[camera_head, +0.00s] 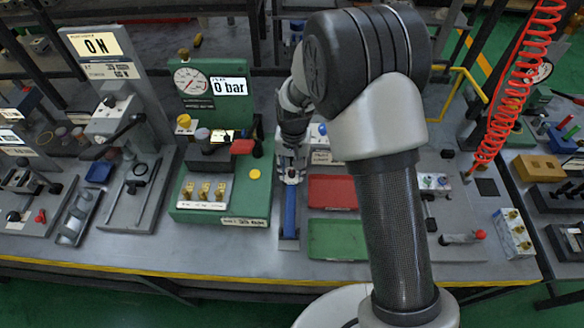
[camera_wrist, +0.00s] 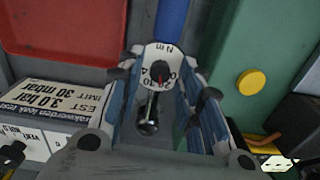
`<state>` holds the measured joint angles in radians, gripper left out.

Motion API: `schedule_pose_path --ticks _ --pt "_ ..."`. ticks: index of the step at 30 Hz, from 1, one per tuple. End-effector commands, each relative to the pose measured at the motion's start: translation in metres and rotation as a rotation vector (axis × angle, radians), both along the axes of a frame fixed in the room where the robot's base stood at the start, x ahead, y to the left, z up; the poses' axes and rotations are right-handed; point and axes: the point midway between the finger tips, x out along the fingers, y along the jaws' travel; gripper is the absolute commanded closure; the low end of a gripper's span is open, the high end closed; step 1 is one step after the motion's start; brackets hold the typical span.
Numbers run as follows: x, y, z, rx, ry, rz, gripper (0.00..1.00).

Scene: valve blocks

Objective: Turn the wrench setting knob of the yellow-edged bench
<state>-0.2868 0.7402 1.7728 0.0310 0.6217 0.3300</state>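The torque wrench with a blue handle (camera_head: 290,212) stands on the yellow-edged bench (camera_head: 275,264). A dark, shiny setting knob (camera_wrist: 148,120) sticks out toward the camera from the dial. In the wrist view my gripper (camera_wrist: 165,75) is open, with one finger on each side of the dial and knob. I see gaps between the fingers and the knob; contact is not visible.
A green test unit with a gauge (camera_head: 190,82) reading 0 bar stands left of the wrench. A red tray (camera_head: 332,192) and a green tray (camera_head: 338,240) lie to its right. A red coiled hose (camera_head: 505,95) hangs at the right. The bench front has little clutter.

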Motion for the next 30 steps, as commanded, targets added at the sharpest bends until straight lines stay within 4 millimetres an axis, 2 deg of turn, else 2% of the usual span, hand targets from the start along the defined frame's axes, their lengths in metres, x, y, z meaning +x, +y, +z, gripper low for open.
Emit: schedule_pose_path --ticks 10,14,24,30 --pt "0.000 0.000 0.001 0.000 0.000 0.000 0.61" --pt "0.000 0.000 0.011 0.001 -0.001 0.000 0.61" --pt "0.001 -0.001 0.080 0.002 -0.005 0.000 0.61" --pt "0.000 -0.002 0.110 0.001 -0.002 0.000 0.61"
